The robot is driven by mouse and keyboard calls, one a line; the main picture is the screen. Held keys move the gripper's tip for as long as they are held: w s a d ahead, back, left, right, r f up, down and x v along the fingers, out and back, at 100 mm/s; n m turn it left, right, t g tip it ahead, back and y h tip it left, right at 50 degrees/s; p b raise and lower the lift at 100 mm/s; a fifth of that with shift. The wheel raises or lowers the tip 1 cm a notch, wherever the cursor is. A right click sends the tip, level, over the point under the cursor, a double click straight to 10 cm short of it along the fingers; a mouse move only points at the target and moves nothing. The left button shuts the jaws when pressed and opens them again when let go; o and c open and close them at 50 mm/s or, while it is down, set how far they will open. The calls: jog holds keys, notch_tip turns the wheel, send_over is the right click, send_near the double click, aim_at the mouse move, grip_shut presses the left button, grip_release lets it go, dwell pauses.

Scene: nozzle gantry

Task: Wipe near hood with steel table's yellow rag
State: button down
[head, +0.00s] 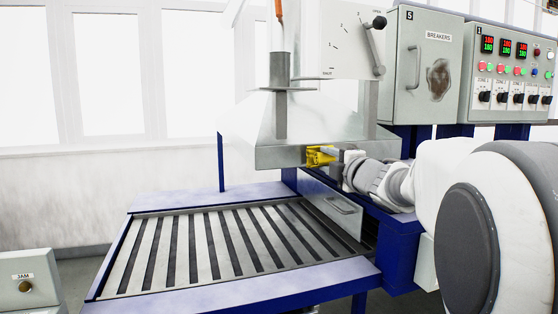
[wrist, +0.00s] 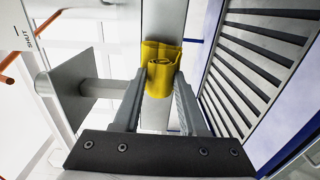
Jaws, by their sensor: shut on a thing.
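The yellow rag (head: 318,156) is held in my gripper (head: 336,156) against or just in front of the lower rim of the near hood (head: 280,157). The wrist view shows the rag (wrist: 161,75) folded between my two fingers (wrist: 160,95), which are shut on it. Behind the rag there is the grey metal band of the hood (wrist: 163,20). I cannot tell for sure whether the rag touches the metal. The steel table is not clearly identifiable in these views.
A slatted grate in a blue frame (head: 235,240) lies below the hood. A white box with a lever (head: 345,45) sits above it. The breaker cabinet (head: 425,60) and control panel (head: 510,75) stand to the right. A jam button box (head: 25,285) is at lower left.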

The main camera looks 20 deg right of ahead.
jog(key=shift+w, duration=0.9)
jog(key=shift+d, duration=0.1)
jog(key=d+p, duration=0.4)
jog(key=d, duration=0.9)
jog(key=shift+w+d, duration=0.15)
jog(key=shift+w, duration=0.05)
dwell(0.8)
jog(key=shift+s+a+b, duration=0.15)
jog(key=shift+a+b, duration=1.25)
jog(key=shift+a, duration=2.05)
jog(key=shift+s+a+b, duration=0.1)
jog(key=shift+a+b, duration=1.25)
jog(key=shift+a, duration=2.05)
